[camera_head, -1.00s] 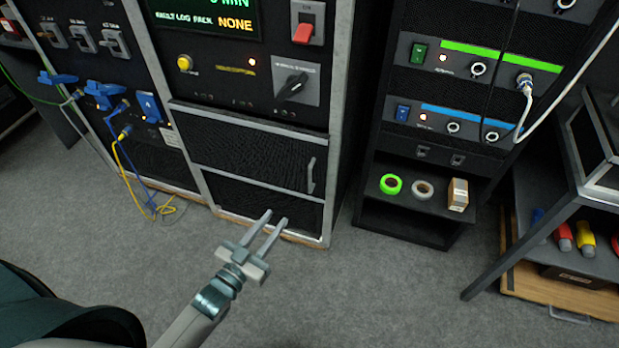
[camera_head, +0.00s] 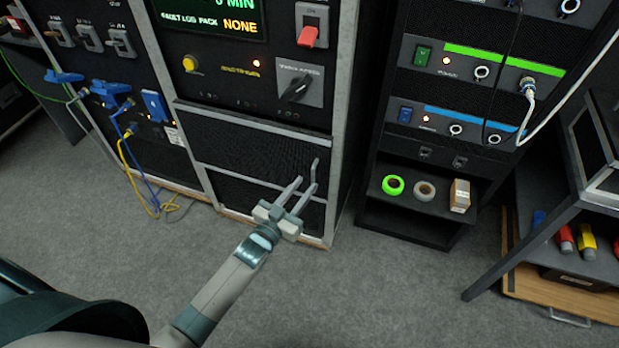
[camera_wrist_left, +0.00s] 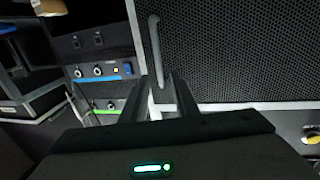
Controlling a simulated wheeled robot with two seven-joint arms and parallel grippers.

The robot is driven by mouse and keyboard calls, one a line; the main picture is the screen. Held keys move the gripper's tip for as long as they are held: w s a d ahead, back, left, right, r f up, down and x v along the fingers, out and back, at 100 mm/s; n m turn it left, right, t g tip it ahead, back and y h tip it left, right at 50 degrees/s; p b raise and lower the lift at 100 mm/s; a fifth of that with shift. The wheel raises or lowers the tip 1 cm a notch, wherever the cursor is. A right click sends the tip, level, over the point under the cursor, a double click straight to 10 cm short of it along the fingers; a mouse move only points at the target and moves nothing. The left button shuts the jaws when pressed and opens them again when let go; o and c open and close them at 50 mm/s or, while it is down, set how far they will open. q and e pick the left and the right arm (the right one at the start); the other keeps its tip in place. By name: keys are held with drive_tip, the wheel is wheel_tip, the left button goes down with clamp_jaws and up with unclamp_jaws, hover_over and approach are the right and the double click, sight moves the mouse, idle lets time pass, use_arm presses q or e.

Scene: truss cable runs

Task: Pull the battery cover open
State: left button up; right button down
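The battery cover (camera_head: 240,146) is a black mesh panel low in the grey-framed cabinet, and it looks closed. Its upright grey handle (camera_head: 315,168) is near its right edge. My left gripper (camera_head: 306,184) is open at the handle, its fingertips partly overlapping the handle's lower part in the head view. In the left wrist view the handle (camera_wrist_left: 156,45) runs down between the two fingers (camera_wrist_left: 161,85), and the mesh cover (camera_wrist_left: 235,50) lies to its right. Whether the fingers touch the handle cannot be told. My right gripper is not in view.
Above the cover are a red switch (camera_head: 308,36), a black rotary knob (camera_head: 297,88) and a yellow button (camera_head: 189,63). Blue and yellow cables (camera_head: 133,165) hang at the left. A black rack (camera_head: 400,235) stands to the right. The grey floor (camera_head: 350,290) in front is clear.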

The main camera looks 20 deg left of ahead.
sight(312, 176)
use_arm(q)
drive_tip(key=shift+x, duration=2)
clamp_jaws()
